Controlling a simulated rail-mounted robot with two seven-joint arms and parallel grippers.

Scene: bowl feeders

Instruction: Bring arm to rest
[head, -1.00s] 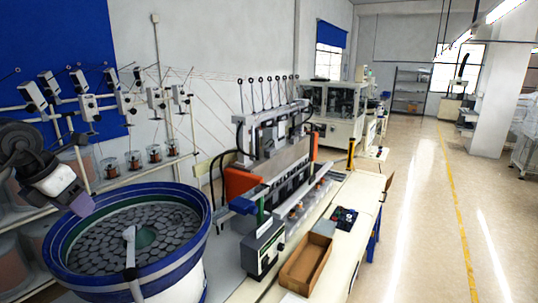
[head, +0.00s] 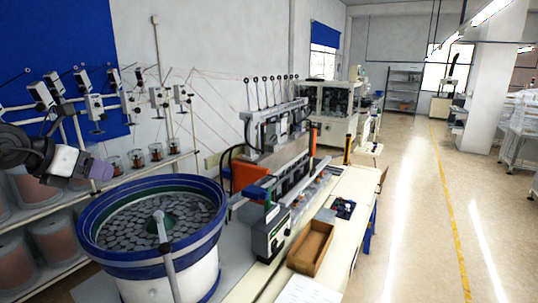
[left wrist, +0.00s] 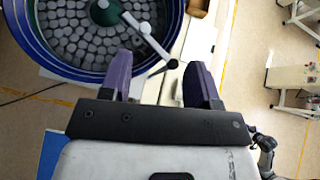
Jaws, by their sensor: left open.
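My left gripper (head: 103,171) comes in from the left in the head view, raised above and to the left of the bowl feeder (head: 95,250). In the left wrist view its two purple fingers (left wrist: 157,75) are spread apart with nothing between them. The bowl feeder has a blue rim and is filled with grey discs; it also shows at the top left of the left wrist view (left wrist: 176,20). The gripper is apart from the bowl in the head view. My right gripper is not in view.
An open brown box (head: 312,248) sits on the bench right of the bowl, beside a machine with an orange panel (head: 249,178). Shelves with copper spools (head: 54,238) stand at the left. The floor aisle (head: 420,220) on the right is clear.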

